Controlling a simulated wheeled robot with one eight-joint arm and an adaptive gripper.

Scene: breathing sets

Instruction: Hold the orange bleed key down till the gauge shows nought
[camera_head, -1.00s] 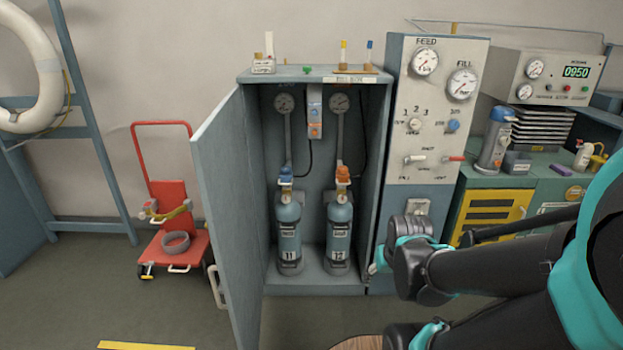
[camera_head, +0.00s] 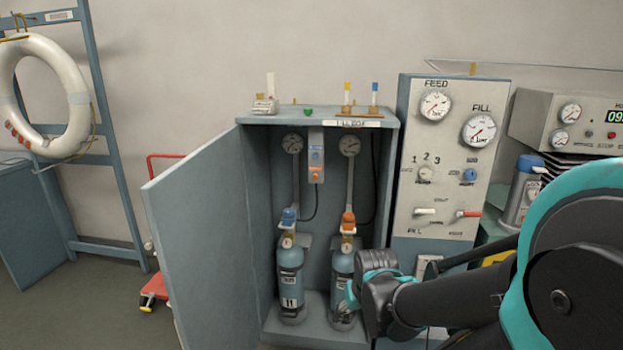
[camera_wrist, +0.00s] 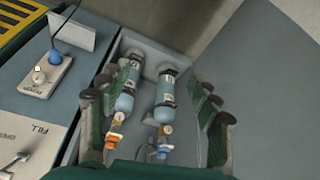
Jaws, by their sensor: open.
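An open blue-grey cabinet (camera_head: 255,125) holds two blue bottles. The left bottle (camera_head: 291,280) has a blue valve top (camera_head: 289,216); the right bottle (camera_head: 342,265) has an orange one (camera_head: 348,219). Between them hangs a small grey box (camera_head: 315,140) with an orange key (camera_head: 316,173) low on its face. A round gauge (camera_head: 292,143) sits above the left bottle, another (camera_head: 349,145) above the right; their needles are too small to read. My gripper (camera_wrist: 158,92) is open and empty, its fingers spread either side of the bottles in the wrist view. My arm partly hides the right bottle.
The cabinet door (camera_head: 198,240) stands open to the left. A grey panel (camera_head: 440,170) with FEED and FILL gauges stands right of the cabinet. A red trolley (camera_head: 155,286) is partly hidden behind the door. Small items stand on the cabinet top.

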